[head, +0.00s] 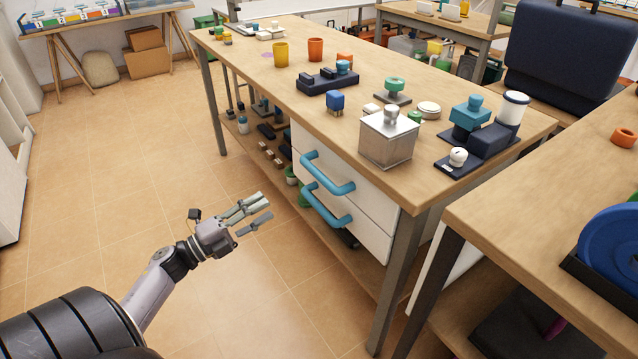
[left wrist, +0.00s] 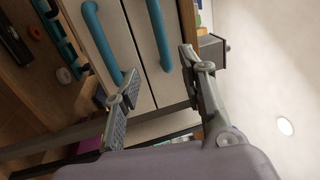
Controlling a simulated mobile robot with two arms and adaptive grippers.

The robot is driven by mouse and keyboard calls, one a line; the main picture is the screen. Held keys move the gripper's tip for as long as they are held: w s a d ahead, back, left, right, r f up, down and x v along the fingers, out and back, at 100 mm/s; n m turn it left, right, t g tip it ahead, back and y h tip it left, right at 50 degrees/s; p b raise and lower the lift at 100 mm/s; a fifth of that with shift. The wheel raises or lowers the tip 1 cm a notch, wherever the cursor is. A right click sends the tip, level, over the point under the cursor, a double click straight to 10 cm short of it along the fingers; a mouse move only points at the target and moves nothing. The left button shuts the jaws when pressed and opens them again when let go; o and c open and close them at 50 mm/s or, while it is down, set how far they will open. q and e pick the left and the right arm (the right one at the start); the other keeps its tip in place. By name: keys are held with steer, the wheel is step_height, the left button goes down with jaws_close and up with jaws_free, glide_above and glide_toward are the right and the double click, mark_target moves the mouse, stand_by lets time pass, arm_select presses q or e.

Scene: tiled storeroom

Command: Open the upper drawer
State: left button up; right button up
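The upper drawer (head: 372,192) is a white front under the wooden tabletop, with a curved blue handle (head: 328,174). It looks closed, about flush with the lower drawer (head: 368,232), which has a matching blue handle (head: 326,206). My left gripper (head: 266,208) is open and empty, in front of and left of the handles, apart from them. In the left wrist view the picture is turned sideways. There the upper handle (left wrist: 161,36) lies between the directions of my spread fingers (left wrist: 158,75), and the lower handle (left wrist: 98,42) lies left of it. My right gripper is not in view.
A metal box (head: 388,138) stands on the tabletop above the drawers, with cups and several devices around it. A table leg (head: 398,275) stands right of the drawers. A second table (head: 500,215) is at the right. The tiled floor at left is clear.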

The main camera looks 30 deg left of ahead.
mark_target(319, 176)
arm_select(q)
steer(key=shift+b+x, duration=0.65)
steer(key=shift+x, duration=7.85)
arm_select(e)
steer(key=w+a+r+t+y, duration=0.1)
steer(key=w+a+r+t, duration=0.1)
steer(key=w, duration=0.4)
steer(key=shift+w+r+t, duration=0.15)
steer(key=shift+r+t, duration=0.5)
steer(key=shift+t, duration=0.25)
arm_select(q)
steer(key=shift+a, duration=0.1)
steer(key=shift+c, duration=0.4)
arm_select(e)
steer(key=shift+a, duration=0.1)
arm_select(q)
jaws_close()
